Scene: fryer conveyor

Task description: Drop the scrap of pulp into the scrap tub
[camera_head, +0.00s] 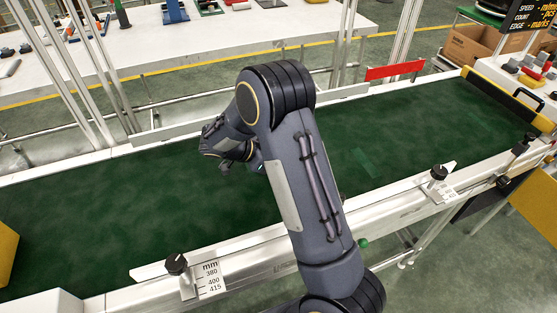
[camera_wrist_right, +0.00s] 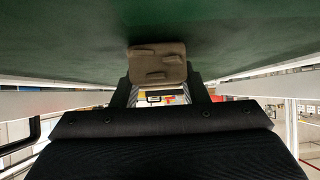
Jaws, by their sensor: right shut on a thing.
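In the right wrist view a brown, blocky piece with raised ridges, seemingly the scrap of pulp (camera_wrist_right: 158,62), sits between the fingertips of my right gripper (camera_wrist_right: 160,88). The gripper is shut on it, and green belt fills the view behind it. In the head view my right arm reaches over the belt, with the right gripper (camera_head: 240,164) low over its middle. The scrap is hidden there by the arm. I cannot make out the scrap tub in either view. My left gripper is not in view.
The green conveyor belt (camera_head: 110,215) runs across the head view between metal rails. A darker green patch (camera_head: 366,162) lies on it right of my arm. Clamp knobs (camera_head: 177,264) stand on the near rail. A yellow block (camera_head: 7,252) is at the left edge, a red plate (camera_head: 394,70) behind.

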